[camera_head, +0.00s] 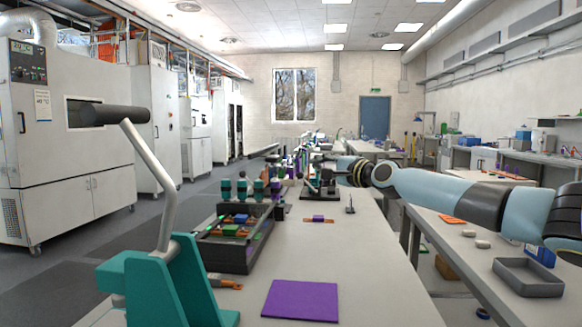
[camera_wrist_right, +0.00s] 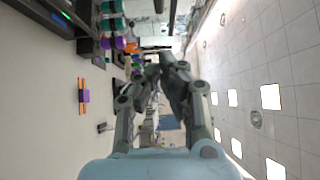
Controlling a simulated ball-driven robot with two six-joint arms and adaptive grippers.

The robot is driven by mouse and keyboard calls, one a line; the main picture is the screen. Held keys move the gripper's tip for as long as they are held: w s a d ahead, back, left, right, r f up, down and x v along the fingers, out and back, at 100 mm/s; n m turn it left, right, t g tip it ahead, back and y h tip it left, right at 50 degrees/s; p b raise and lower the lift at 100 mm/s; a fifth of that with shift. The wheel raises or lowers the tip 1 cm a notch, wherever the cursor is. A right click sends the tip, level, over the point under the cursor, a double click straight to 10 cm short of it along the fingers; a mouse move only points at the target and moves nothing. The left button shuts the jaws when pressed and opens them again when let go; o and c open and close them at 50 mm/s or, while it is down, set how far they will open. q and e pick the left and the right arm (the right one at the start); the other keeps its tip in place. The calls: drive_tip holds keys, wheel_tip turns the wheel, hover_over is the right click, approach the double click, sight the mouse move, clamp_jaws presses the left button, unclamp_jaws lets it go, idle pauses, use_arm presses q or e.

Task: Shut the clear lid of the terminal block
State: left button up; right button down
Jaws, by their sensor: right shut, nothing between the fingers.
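I cannot make out the terminal block's clear lid for certain in either view. A black device (camera_head: 321,190) stands on the bench just below my right gripper in the head view; I cannot tell whether it is the terminal block. My right gripper (camera_head: 312,168) reaches in from the right at mid-bench. It is shut and empty, and its fingers also show together in the right wrist view (camera_wrist_right: 165,70). Whether it touches the device is unclear. My left gripper is in neither view.
A dark open-topped box (camera_head: 228,256) with coloured parts sits at the bench's left. A teal stand (camera_head: 165,285) with a grey lever rises in front. A purple mat (camera_head: 300,299) and an orange-purple piece (camera_head: 318,219) lie on the bench. Its front right is clear.

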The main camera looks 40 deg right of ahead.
drive_tip(key=w+a+b, duration=0.1)
drive_tip(key=w+a, duration=0.1)
drive_tip(key=w, duration=0.7)
drive_tip(key=shift+w, duration=0.25)
drive_tip(key=shift+r, duration=0.2)
